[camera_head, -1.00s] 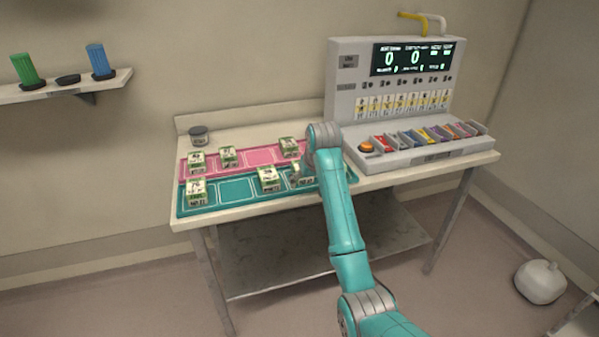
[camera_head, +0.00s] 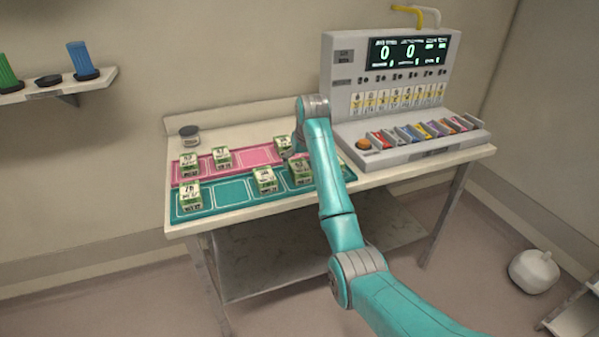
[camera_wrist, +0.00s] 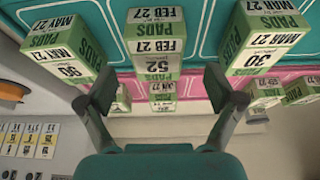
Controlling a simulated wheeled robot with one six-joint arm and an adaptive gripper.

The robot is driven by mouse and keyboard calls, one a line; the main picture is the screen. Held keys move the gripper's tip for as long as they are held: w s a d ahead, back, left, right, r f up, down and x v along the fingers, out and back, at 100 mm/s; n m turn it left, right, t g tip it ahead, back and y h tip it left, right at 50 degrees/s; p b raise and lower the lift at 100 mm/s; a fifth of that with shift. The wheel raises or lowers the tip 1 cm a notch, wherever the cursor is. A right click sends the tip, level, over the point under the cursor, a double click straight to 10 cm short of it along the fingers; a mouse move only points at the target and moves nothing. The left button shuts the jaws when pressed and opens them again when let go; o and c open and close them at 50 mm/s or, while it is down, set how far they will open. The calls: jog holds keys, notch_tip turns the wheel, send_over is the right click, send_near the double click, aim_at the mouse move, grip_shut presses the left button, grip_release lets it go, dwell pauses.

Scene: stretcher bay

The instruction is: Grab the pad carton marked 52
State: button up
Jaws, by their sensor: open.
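The pad carton marked 52 (camera_wrist: 153,45) stands in the upper middle of the wrist view, white and green with FEB 27 on it. It stands on the teal mat (camera_wrist: 207,30). My gripper (camera_wrist: 160,90) is open and empty, one finger to each side, with the carton between and beyond the fingertips. In the head view it appears to be the carton (camera_head: 301,170) beside my arm, partly covered; its number is too small to read there.
A JUN 27 carton (camera_wrist: 162,92) and others stand on the pink mat (camera_head: 250,154). The console (camera_head: 390,90) stands at the table's right, a jar (camera_head: 189,135) at the back left.

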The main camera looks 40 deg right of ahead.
aim_at(300, 166)
jog(key=shift+x, duration=2.65)
jog(key=shift+d, duration=0.2)
jog(key=c, duration=1.4)
jog(key=shift+r, duration=0.1)
